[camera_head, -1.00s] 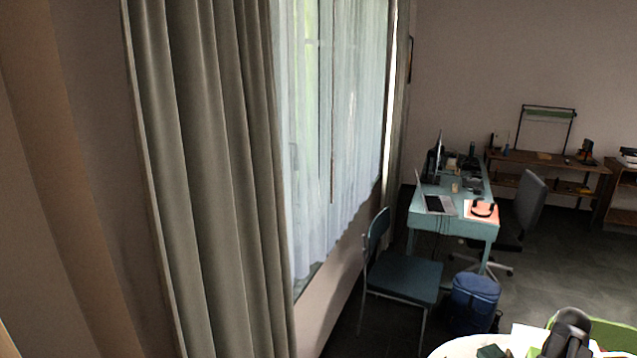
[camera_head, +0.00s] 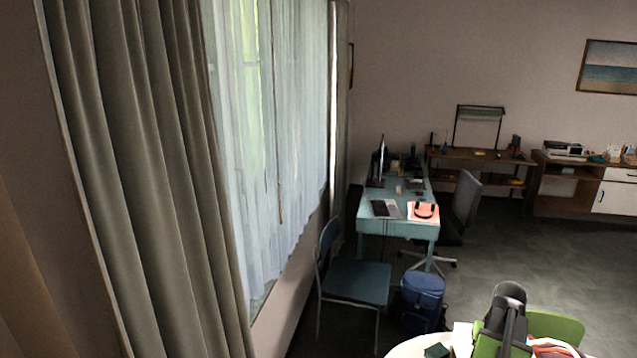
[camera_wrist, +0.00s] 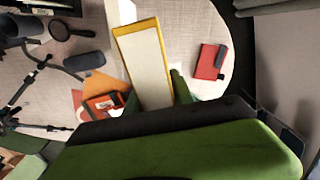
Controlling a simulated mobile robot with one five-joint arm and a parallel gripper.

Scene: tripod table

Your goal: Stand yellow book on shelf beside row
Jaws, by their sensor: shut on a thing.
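In the wrist view the yellow book (camera_wrist: 147,62) shows as a yellow cover edge around a pale page block. It points away from my gripper (camera_wrist: 155,98), whose green fingers are shut on its near end. The book is over a round pale table (camera_wrist: 187,30). I cannot tell how high it is above it. In the head view my dark and green arm shows at the bottom right, and the book cannot be made out there. I cannot identify the shelf or the row in either view.
On the table are a red item (camera_wrist: 209,62), a dark oblong case (camera_wrist: 84,60), a magnifier-like item (camera_wrist: 60,30) and a tripod-like stand. In the head view, a blue chair (camera_head: 355,281), a blue bag (camera_head: 421,296) and a teal desk (camera_head: 398,226) stand beyond the table. Grey floor is open at right.

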